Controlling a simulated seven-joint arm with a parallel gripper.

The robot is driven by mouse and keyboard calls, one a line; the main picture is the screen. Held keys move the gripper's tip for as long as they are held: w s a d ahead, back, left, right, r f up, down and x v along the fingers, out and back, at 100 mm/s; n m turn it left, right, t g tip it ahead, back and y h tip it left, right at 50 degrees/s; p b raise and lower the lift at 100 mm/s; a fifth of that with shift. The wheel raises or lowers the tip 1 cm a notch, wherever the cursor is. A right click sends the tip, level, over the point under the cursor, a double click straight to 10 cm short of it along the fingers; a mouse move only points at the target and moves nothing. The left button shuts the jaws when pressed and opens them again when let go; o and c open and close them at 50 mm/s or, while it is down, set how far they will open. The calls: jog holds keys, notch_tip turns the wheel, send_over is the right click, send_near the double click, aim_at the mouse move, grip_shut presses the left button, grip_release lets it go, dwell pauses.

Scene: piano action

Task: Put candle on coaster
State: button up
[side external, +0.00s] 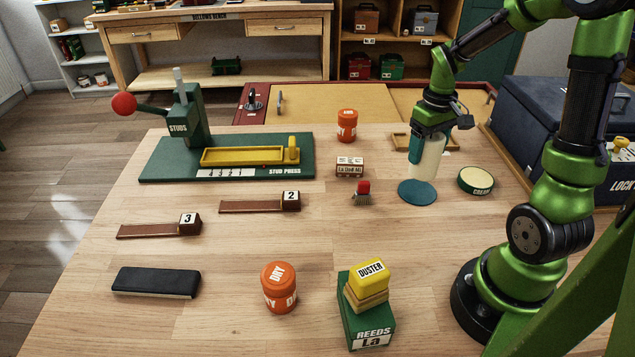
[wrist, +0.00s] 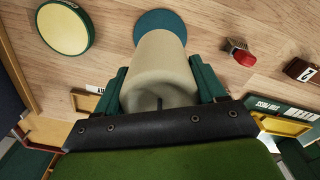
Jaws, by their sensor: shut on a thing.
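The candle (side external: 429,160) is a cream cylinder, held upright in my gripper (side external: 424,148). In the wrist view the candle (wrist: 160,65) sits between the two green fingers of my gripper (wrist: 160,82), with its dark wick towards the camera. The coaster (side external: 416,194) is a flat teal disc on the table. The candle's lower end overlaps the coaster's back part in the side view. In the wrist view the coaster (wrist: 160,20) shows partly beyond the candle's far end. I cannot tell whether the candle touches it.
A round green tin with a cream lid (side external: 477,180) stands just right of the coaster. A small red-topped brush (side external: 363,192) and a labelled brown block (side external: 349,167) are to its left. A wooden tray (side external: 401,141) lies behind. The table in front of the coaster is clear.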

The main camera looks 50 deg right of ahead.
aim_at(423, 167)
jog(key=shift+f, duration=2.7)
jog(key=o, duration=1.3)
jog(key=shift+f, duration=0.15)
notch_tip(423, 167, up, 12)
jog(key=shift+f, duration=0.15)
jog(key=shift+a+r, duration=0.1)
jog(key=shift+r, duration=0.2)
jog(key=s+a+r+t+y, duration=0.1)
jog(key=s+a+r+t, duration=0.1)
jog(key=a, duration=0.8)
jog(key=s+a+r+t+y, duration=0.1)
jog(key=a+r+t, duration=0.4)
jog(key=a, duration=0.5)
jog(key=shift+s+a+r, duration=0.2)
jog(key=shift+s+a, duration=0.05)
jog(key=shift+s, duration=0.15)
